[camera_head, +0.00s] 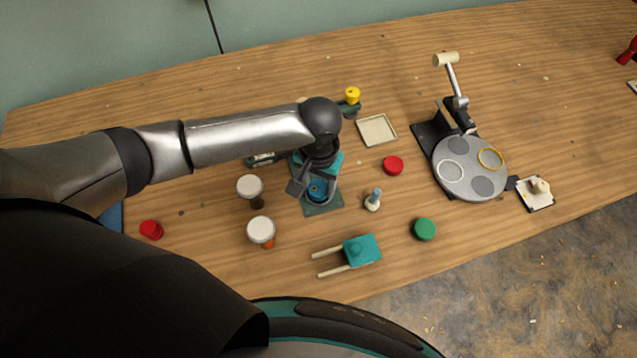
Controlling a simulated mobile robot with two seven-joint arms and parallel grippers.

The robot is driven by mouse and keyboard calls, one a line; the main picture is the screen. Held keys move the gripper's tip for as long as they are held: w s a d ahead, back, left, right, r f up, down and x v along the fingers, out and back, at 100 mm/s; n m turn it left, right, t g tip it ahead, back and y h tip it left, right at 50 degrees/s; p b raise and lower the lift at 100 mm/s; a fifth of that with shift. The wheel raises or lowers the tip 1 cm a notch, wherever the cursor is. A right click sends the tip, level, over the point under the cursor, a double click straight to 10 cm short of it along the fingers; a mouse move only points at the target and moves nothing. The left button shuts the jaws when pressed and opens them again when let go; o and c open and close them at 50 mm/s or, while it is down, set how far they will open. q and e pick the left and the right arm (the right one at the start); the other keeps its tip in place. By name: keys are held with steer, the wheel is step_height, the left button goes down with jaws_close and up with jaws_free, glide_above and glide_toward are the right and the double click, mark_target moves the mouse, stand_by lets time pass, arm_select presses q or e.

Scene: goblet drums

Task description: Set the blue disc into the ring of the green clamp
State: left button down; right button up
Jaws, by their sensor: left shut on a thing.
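My left gripper (308,190) is shut on the blue disc (317,187), seen from above. The disc is over the teal-green clamp (325,206), whose base plate shows below and right of the gripper. My wrist and fingers hide much of the clamp, and its ring is mostly covered. I cannot tell whether the disc is inside the ring or just above it. My right gripper is not in view.
Two white-topped goblet shapes (250,186) (261,230) stand left of the clamp. A teal block with two prongs (361,250) lies in front. Red (393,166) and green (424,229) discs and a grey turntable (471,197) are to the right. A beige tray (377,130) lies behind.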

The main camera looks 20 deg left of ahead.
mark_target(319, 189)
arm_select(q)
steer(key=shift+f, duration=0.2)
steer(key=shift+f, duration=0.1)
steer(key=shift+s+f, duration=0.3)
steer(key=shift+f, duration=0.05)
steer(key=shift+c, duration=1.4)
jaws_free()
steer(key=shift+r, duration=0.25)
steer(key=r+p, duration=0.1)
steer(key=r, duration=0.3)
steer(key=r+p, duration=0.1)
steer(key=r, duration=0.3)
steer(key=r+p, duration=0.1)
steer(key=r, duration=0.4)
steer(key=shift+w, duration=0.3)
